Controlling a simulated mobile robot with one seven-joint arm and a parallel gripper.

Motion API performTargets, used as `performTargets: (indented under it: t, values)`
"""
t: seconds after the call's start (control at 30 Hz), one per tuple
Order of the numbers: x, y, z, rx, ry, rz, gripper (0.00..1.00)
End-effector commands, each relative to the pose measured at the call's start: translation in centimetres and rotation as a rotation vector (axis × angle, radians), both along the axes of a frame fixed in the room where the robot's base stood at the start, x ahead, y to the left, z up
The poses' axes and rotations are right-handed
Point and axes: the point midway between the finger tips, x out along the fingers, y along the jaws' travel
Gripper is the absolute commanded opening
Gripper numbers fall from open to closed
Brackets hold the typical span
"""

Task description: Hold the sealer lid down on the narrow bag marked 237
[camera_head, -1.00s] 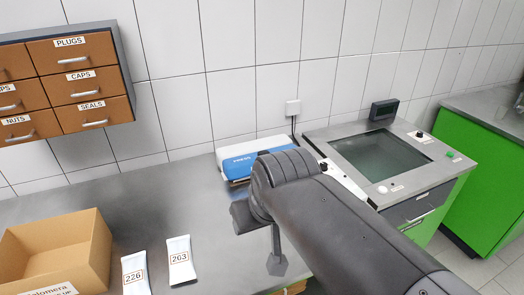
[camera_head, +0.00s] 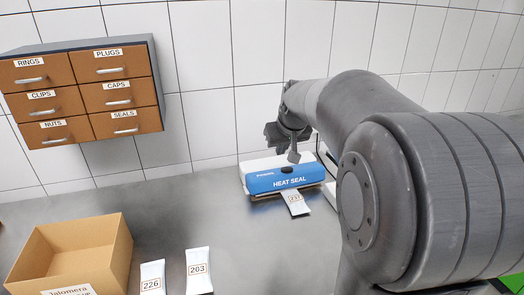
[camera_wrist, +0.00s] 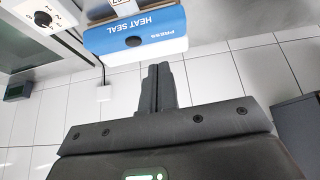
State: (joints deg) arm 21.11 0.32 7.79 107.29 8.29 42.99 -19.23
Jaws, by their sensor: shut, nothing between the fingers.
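The heat sealer has a blue lid (camera_head: 270,181) with a black knob, in the head view at the back of the bench; the lid also shows in the wrist view (camera_wrist: 165,28). A narrow white bag (camera_head: 295,201) sticks out from under its front edge. Its number is small and looks like 237. My gripper (camera_head: 294,157) is shut and empty, just above and behind the lid. In the wrist view my fingertips (camera_wrist: 158,68) are together, beside the sealer's white back part. I see no contact with the lid. My arm covers the area right of the sealer.
Bags marked 226 (camera_head: 153,278) and 203 (camera_head: 199,271) lie at the front, beside an open cardboard box (camera_head: 112,258). Labelled drawers (camera_head: 84,95) hang on the wall at left. The bench (camera_head: 190,205) is clear between box and sealer. A dial panel (camera_wrist: 42,18) stands beside the sealer.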

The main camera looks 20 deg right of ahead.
Motion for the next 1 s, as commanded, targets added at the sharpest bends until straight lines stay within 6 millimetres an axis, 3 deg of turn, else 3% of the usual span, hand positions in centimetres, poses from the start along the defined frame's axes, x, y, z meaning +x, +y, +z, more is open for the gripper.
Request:
performTargets:
  t: [0.2,0.4,0.6,1.0]
  values:
    - [5.4,-4.5,-2.1,0.016,-0.015,-0.008,0.00]
    - [8.6,-7.6,-3.7,0.026,-0.030,-0.012,0.00]
    - [9.9,-9.1,-4.4,0.031,-0.040,-0.016,0.00]
    - [10.0,-9.2,-4.6,0.031,-0.040,-0.015,0.00]
